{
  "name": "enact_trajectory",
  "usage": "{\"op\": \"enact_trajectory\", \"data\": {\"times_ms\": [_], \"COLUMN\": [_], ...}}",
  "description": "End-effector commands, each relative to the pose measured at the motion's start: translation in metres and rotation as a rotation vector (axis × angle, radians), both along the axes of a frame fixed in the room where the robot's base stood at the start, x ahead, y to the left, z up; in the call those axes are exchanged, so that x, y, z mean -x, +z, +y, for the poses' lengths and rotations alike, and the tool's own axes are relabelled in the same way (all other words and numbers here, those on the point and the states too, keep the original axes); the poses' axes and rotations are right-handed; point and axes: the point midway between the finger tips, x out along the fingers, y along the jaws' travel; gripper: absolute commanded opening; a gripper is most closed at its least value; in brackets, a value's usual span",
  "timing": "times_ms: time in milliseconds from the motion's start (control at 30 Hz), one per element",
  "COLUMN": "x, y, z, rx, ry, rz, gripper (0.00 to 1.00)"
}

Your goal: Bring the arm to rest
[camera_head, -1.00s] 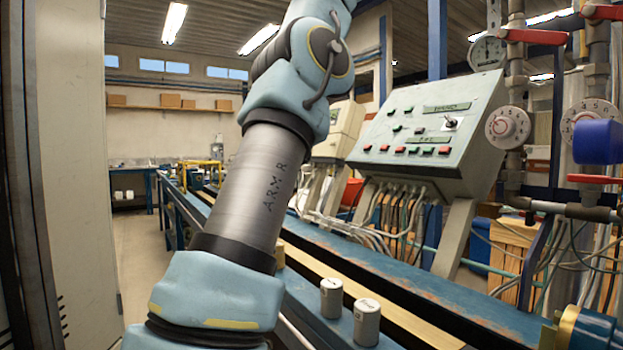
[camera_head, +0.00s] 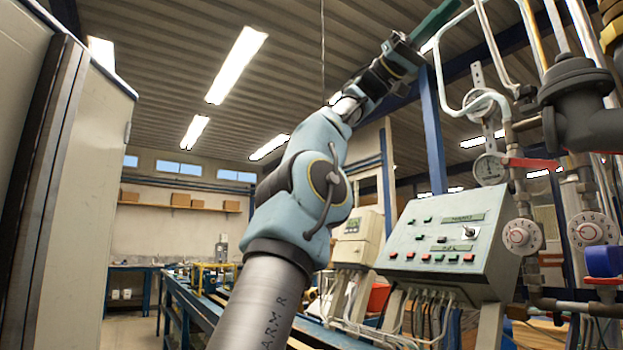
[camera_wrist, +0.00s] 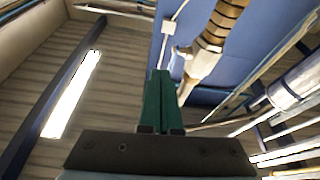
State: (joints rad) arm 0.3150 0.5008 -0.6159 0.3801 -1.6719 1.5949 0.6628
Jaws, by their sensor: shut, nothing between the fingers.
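My arm rises from the bottom middle of the head view, bends at the elbow and reaches up to the right. My gripper (camera_head: 440,20) is at its upper end, high in front of the ceiling, with green fingers pointing up and right. In the wrist view my gripper (camera_wrist: 165,77) shows its two green fingers side by side and touching. The fingers are shut with nothing between them.
A control panel (camera_head: 440,240) with buttons stands right of the arm. Pipes, a dark valve body (camera_head: 585,105) and dial gauges (camera_head: 522,236) fill the right side. A blue bench (camera_head: 200,305) runs behind. A pale cabinet (camera_head: 95,200) stands at left.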

Motion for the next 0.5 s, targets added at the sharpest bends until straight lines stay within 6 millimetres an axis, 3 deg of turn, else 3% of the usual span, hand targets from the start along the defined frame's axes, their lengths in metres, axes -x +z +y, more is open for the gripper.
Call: {"op": "enact_trajectory", "data": {"times_ms": [67, 267, 500], "x": [0.0, -0.013, -0.036], "y": [0.0, -0.013, -0.04], "z": [0.0, -0.024, -0.06], "rx": [0.0, -0.086, -0.223], "ry": [0.0, 0.055, 0.148], "rz": [0.0, 0.038, 0.097], "gripper": [0.0, 0.0, 0.0]}}
